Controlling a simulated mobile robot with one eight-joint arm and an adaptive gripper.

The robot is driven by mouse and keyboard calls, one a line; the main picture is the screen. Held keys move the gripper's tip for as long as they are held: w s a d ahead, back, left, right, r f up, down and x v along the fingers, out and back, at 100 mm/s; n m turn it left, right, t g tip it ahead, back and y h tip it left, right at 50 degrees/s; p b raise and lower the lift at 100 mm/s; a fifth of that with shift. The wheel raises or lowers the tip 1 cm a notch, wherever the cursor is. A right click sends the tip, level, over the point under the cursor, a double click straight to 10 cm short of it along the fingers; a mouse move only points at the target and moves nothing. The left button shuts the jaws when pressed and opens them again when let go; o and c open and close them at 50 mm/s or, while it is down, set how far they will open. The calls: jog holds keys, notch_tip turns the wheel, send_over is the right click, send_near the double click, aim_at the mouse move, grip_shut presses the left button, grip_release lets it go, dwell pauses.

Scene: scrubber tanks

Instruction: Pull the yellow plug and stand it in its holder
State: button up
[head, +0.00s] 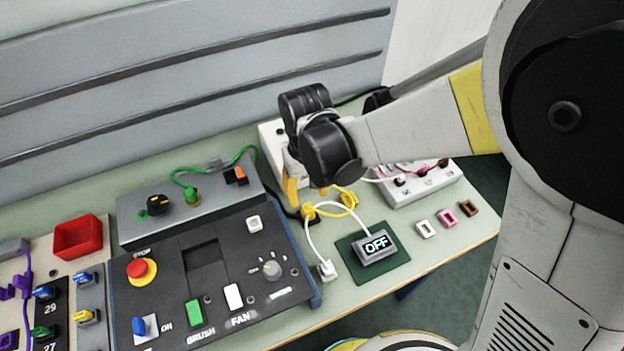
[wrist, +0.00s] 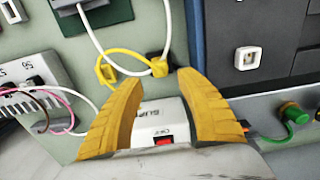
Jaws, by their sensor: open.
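My gripper (head: 307,192) is open and points down above the bench, behind the control panel. Its two yellow fingers also show in the wrist view (wrist: 162,82), with nothing held between them. A yellow plug (wrist: 158,68) lies just beyond the fingertips in the wrist view, against a dark block. In the head view the yellow plug (head: 308,213) is just below the fingers. A yellow cord runs from it to a yellow square piece (wrist: 105,73), which also shows in the head view (head: 348,199). I cannot tell whether this piece is the holder.
A white supply box (wrist: 158,120) with a red switch is between the fingers in the wrist view. White (head: 425,229), pink (head: 447,217) and brown (head: 468,208) holders line the right edge. An OFF display (head: 376,246) stands on a green mat; its white cord passes near the plug.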

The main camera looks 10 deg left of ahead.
aim_at(308, 207)
notch_tip(308, 207, down, 8)
jog(key=b, duration=0.6)
dwell(1.1)
grip_shut()
jog(key=o, duration=0.6)
grip_release()
jog(key=shift+r, duration=0.1)
